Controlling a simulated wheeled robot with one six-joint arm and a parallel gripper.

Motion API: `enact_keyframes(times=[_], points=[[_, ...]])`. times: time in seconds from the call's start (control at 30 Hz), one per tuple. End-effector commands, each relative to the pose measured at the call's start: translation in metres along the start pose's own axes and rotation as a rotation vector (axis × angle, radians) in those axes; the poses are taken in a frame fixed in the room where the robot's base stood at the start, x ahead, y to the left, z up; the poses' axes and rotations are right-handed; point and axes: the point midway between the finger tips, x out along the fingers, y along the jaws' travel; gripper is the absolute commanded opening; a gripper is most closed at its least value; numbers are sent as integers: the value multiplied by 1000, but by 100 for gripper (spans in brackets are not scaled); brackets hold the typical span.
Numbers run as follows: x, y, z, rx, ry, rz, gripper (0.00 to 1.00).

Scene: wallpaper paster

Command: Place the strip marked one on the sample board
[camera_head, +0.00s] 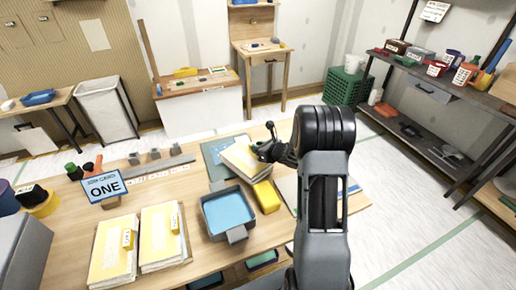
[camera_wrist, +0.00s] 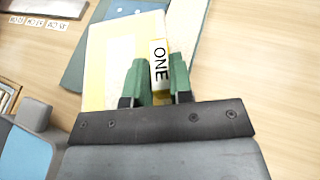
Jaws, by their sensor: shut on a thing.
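My gripper (camera_wrist: 160,75) has green fingertips closed on the yellow tab marked ONE of a cream and yellow strip (camera_wrist: 108,60). In the head view the strip (camera_head: 237,160) lies tilted in front of my gripper (camera_head: 258,152), partly over a grey-teal board (camera_head: 213,149), which looks like the sample board. The board (camera_wrist: 74,76) shows around the strip's far and left sides in the wrist view. I cannot tell whether the strip touches the board. My arm hides part of the table to the right.
A sign reading ONE (camera_head: 104,188) stands at the left of the table. Two more strips, left (camera_head: 111,255) and right (camera_head: 160,245), lie at the front. A blue-filled tray (camera_head: 228,212) and yellow block (camera_head: 266,197) are near the held strip. A grey rail (camera_head: 160,167) lies behind.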

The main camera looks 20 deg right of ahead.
Motion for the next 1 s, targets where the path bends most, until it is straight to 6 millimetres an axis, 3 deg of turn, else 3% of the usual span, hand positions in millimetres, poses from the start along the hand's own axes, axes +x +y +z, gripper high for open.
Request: enact_keyframes(times=[0.53, 0.57, 0.6, 0.8, 1.0], points=[[3, 0, -7, -1, -3, -1, 0], [3, 0, -7, 0, -1, 0, 23], [3, 0, -6, 0, -1, 0, 27], [3, 0, -6, -1, -1, 0, 46], [2, 0, -6, -1, -1, 0, 46]])
